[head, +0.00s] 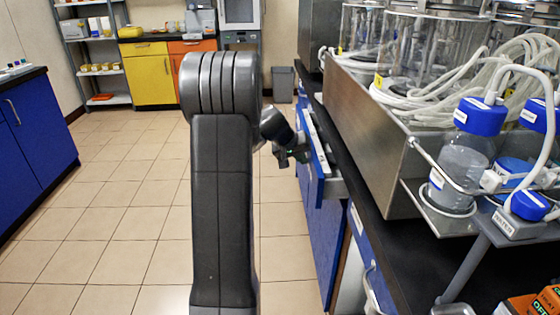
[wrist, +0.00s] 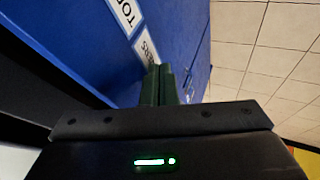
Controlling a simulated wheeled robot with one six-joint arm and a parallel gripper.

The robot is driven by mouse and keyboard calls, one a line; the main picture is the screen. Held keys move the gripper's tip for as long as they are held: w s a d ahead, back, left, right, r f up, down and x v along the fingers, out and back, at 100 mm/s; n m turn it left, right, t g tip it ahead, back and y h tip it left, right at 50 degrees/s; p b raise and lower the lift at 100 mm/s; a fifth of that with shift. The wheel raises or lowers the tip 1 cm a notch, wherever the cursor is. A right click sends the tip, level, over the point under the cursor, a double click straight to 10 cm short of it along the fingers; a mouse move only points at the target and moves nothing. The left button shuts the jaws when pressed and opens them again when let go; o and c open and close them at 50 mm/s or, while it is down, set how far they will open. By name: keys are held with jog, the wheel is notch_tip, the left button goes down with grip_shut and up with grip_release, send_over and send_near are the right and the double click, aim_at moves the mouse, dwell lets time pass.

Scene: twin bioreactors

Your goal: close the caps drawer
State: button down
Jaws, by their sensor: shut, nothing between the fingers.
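A blue-fronted drawer (head: 314,150) stands partly pulled out of the bench on the right in the head view. Its grey side shows below the black top. I cannot read its label there, so I cannot tell whether it is the caps drawer. My gripper (head: 298,156) is at the outer side of this front, small and partly hidden by my arm; contact is unclear. In the wrist view my gripper (wrist: 167,84) has its two greenish fingers together and empty, close to a blue front (wrist: 75,35) with white, partly cut-off labels.
A steel tray (head: 360,130) with glass vessels and tubing stands on the black bench. Blue-capped bottles (head: 465,150) are at the right. Another blue front with a handle (head: 370,285) is nearer. Open tiled floor (head: 110,220) lies to the left.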

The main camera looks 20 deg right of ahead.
aim_at(315, 157)
jog(key=shift+s+d, duration=0.3)
jog(key=shift+d, duration=0.75)
jog(key=shift+s+d, duration=0.25)
jog(key=shift+d, duration=0.75)
